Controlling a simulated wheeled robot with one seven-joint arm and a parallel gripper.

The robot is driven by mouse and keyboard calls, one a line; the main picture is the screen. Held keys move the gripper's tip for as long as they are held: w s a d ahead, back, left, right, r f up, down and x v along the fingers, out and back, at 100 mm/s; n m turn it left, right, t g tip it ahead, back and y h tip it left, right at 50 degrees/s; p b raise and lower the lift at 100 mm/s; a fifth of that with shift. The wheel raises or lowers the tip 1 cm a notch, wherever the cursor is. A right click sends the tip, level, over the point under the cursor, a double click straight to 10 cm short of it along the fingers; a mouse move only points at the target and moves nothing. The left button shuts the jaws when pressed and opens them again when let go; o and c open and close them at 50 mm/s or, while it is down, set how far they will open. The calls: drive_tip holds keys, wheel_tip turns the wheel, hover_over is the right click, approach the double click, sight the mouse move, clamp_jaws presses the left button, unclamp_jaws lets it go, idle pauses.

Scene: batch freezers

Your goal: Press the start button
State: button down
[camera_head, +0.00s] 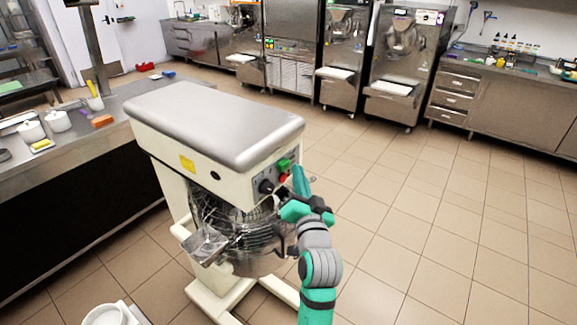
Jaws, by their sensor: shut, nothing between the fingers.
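A large cream planetary mixer (218,125) with a silver top stands in the middle of the view. Its front panel carries a green button (284,164), which is likely the start button. A red button (283,178) sits just below it, and a black knob (266,186) is to its lower left. My gripper (299,178) is shut and empty, its teal fingers pointing up close to the right of the buttons. I cannot tell whether the fingers touch the panel. My arm rises from the bottom, right of the wire bowl guard (235,216).
A steel counter (130,125) with white pots and a sponge runs along the left. Batch freezers (400,60) line the back wall, with a drawer counter (510,95) at the right. Tiled floor (430,220) is free on the right. A white bowl (103,315) is at the bottom left.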

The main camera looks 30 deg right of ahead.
drive_tip(key=shift+a, duration=0.2)
drive_tip(key=shift+s+d, duration=0.1)
idle(0.4)
drive_tip(key=shift+w, duration=0.45)
